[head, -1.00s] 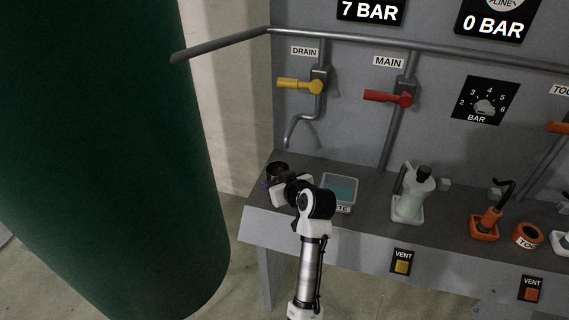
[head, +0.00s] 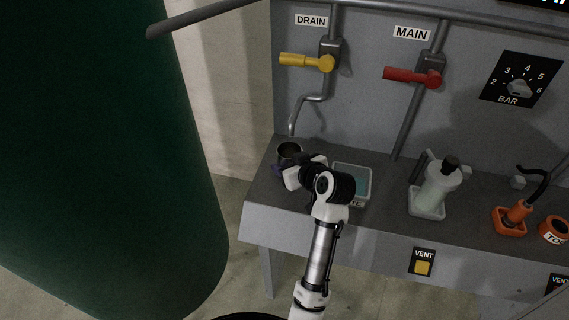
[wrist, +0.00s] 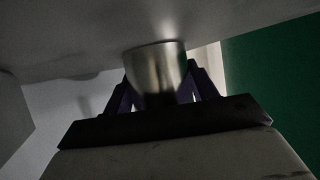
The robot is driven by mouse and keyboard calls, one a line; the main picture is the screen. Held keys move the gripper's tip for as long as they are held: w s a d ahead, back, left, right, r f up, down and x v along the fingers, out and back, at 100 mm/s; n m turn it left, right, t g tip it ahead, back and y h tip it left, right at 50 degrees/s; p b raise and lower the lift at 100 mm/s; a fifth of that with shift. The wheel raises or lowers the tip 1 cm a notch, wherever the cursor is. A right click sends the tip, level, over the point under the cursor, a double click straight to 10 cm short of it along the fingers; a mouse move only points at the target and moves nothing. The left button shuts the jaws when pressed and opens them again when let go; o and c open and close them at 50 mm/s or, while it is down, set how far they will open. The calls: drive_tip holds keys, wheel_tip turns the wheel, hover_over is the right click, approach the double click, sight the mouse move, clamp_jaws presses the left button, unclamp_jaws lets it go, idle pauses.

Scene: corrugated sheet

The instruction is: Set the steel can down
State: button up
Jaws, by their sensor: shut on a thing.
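The steel can (head: 289,151) is a small dark metal cup with an open top, at the left end of the grey bench (head: 262,190), below the drain pipe's outlet. My gripper (head: 284,166) is shut on it from the front. In the wrist view the can (wrist: 156,68) shows as a shiny cylinder between the two purple fingers (wrist: 158,92). The can looks upright in the head view. Its base is hidden by my gripper, so I cannot tell whether it touches the bench top.
A shallow tray with a teal inside (head: 365,185) stands just right of my gripper. Further right are a pale bottle (head: 441,185) in a holder and an orange tool (head: 515,213). A yellow drain lever (head: 305,61) and red main lever (head: 410,76) are above. A green cylinder (head: 110,170) stands left.

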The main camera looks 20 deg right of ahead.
drive_tip(key=shift+w+f, duration=0.1)
drive_tip(key=shift+f, duration=0.1)
drive_tip(key=shift+s+r, duration=0.2)
drive_tip(key=shift+f, duration=0.15)
drive_tip(key=o, duration=1.2)
drive_tip(key=shift+o, duration=0.2)
drive_tip(key=shift+r, duration=0.2)
drive_tip(key=b+v, duration=0.2)
drive_tip(key=v, duration=1)
